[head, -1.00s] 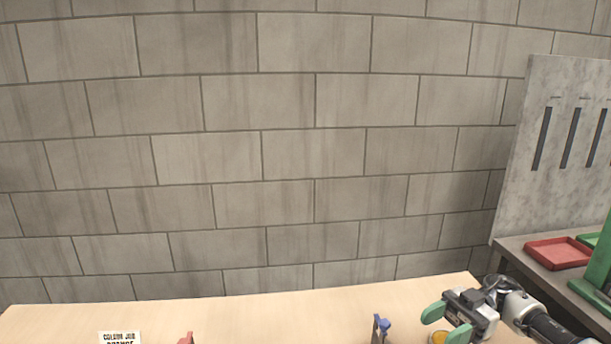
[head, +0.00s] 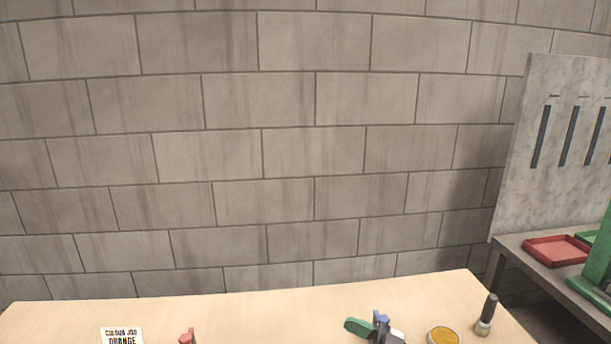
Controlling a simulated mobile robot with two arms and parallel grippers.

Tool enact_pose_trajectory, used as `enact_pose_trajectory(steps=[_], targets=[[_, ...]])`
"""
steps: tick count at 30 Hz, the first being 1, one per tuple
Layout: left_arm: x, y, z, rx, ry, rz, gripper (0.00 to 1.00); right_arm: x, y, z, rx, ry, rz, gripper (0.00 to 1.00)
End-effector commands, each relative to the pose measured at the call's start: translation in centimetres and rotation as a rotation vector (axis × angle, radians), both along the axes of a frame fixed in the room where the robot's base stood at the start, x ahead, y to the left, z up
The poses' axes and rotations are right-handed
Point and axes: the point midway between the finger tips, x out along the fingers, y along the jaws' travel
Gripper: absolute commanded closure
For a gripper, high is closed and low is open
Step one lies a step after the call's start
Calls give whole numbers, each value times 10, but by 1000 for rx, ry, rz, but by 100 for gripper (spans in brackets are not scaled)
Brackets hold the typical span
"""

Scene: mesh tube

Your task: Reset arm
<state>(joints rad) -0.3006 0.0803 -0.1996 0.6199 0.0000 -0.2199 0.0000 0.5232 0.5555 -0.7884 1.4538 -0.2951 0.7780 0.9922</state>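My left gripper is not in view.
On the wooden table (head: 270,310) are a card reading "COLOUR JOB ORANGE" (head: 122,337), a red piece (head: 187,337), a round orange-yellow container (head: 443,337) and a black-capped bottle (head: 486,315). A side bench at right holds a red tray (head: 556,249). The table's middle is clear.

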Motion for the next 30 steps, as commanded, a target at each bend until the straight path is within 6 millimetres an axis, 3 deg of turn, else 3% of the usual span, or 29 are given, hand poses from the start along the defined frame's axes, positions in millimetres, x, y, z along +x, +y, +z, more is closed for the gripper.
enact_pose_trajectory(steps=[1, 5, 11, 14, 21, 30], targets=[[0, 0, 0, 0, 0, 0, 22, -4, 9, -5, 22, 28, -96, 48], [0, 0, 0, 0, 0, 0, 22, -7, 14, -17, 17, 124, -360, 48], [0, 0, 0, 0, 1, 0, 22, -30, -8, -50, -106, 358, -717, 48], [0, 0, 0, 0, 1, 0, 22, -54, -27, -73, -217, 508, -854, 48], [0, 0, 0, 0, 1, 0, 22, -141, -75, -119, -545, 879, -1018, 48], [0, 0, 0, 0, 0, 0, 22, -227, -105, -136, -817, 1157, -1008, 48]])
